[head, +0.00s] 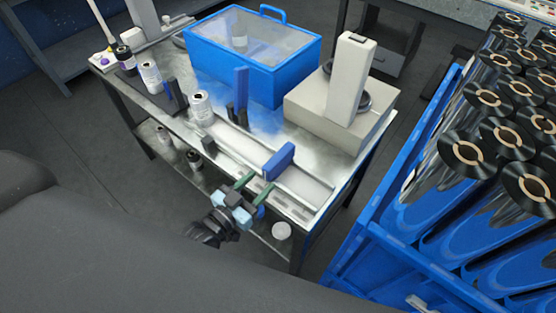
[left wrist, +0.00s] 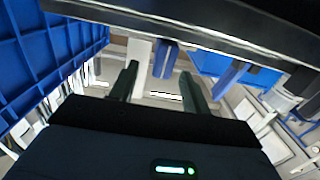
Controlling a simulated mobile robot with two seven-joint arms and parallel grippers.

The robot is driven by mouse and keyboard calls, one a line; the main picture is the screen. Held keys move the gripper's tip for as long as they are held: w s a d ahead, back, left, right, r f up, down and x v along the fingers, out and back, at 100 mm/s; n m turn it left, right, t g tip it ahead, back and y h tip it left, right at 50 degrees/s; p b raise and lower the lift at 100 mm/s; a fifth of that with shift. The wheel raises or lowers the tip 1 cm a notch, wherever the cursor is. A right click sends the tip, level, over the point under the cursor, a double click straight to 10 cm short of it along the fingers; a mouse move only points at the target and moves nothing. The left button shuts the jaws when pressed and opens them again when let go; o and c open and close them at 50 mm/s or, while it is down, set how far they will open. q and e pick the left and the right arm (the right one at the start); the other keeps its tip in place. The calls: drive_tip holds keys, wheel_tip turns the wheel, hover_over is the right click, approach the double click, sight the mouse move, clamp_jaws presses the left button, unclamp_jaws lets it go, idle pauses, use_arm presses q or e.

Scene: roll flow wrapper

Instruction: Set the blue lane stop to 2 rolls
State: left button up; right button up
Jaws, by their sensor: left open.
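The blue lane stop (head: 279,161) is an upright blue plate standing across the railed lane (head: 240,148) near the right front of the metal table. My left gripper (head: 259,183) is open at the front edge of the lane, just in front of the stop, with its two green fingers apart. In the left wrist view the open fingers (left wrist: 158,78) have a blue piece, seemingly the stop (left wrist: 165,58), showing between and beyond them. I cannot tell whether they touch it. Any scale marks for the roll count are too small to read. My right gripper is out of view.
Another blue upright plate (head: 241,90) and a white roll (head: 201,106) stand farther left on the table (head: 228,122). A blue lidded box (head: 250,62) and a beige machine (head: 344,100) stand behind. A blue crate (head: 385,215) of film rolls is at right.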

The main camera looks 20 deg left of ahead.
sight(276, 161)
use_arm(q)
drive_tip(key=shift+w+r, duration=0.4)
drive_tip(key=shift+w, duration=0.3)
drive_tip(key=shift+x, duration=3.7)
clamp_jaws()
